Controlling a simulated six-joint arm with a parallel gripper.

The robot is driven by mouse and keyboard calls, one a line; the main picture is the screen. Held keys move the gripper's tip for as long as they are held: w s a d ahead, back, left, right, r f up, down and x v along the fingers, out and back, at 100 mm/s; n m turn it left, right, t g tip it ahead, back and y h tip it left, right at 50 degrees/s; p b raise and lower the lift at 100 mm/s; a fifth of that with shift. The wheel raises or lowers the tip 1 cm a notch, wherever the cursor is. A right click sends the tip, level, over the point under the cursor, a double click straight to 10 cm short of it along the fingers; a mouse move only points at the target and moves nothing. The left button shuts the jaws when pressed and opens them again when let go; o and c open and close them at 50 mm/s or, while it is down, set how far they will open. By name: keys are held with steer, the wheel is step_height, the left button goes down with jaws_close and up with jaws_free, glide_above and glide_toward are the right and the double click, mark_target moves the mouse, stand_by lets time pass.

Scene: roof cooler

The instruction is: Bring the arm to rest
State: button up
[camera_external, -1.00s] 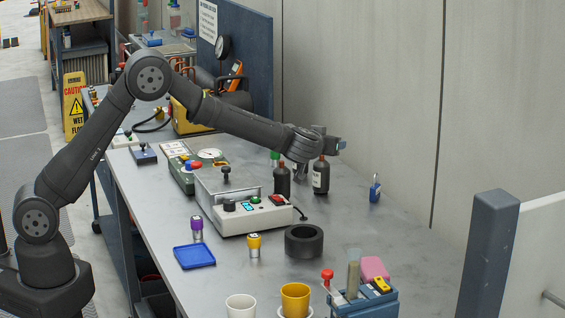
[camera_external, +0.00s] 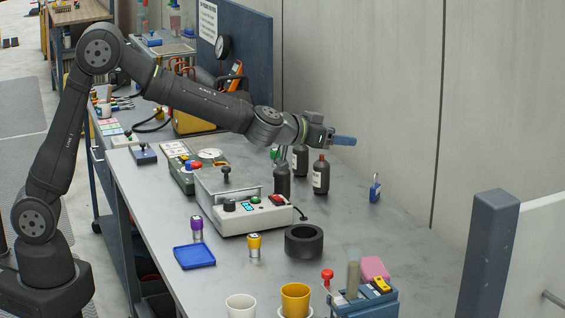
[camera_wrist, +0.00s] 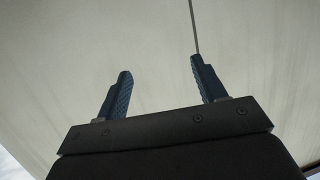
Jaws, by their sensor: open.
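My gripper (camera_external: 343,140) is raised above the far side of the bench in the outside view, level with the tops of the dark bottles or a little higher. It points right toward the wall. In the wrist view its two blue fingers (camera_wrist: 160,85) stand well apart with nothing between them. My arm reaches out from the left over the bench (camera_external: 215,290).
Dark bottles (camera_external: 321,176) stand below my gripper. A control box (camera_external: 255,215), a black ring (camera_external: 304,241), a blue tray (camera_external: 194,256), cups (camera_external: 295,299) and a blue rack (camera_external: 365,301) stand on the bench. The wall (camera_external: 370,70) is behind.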

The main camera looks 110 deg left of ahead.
steer(key=w+d+f+m+t+h, duration=0.1)
steer(key=d+m+t+h, duration=0.4)
steer(key=d, duration=1.1)
steer(key=shift+d+f+m+h, duration=0.2)
steer(key=shift+f+m+h, duration=0.2)
steer(key=shift+m+h, duration=0.15)
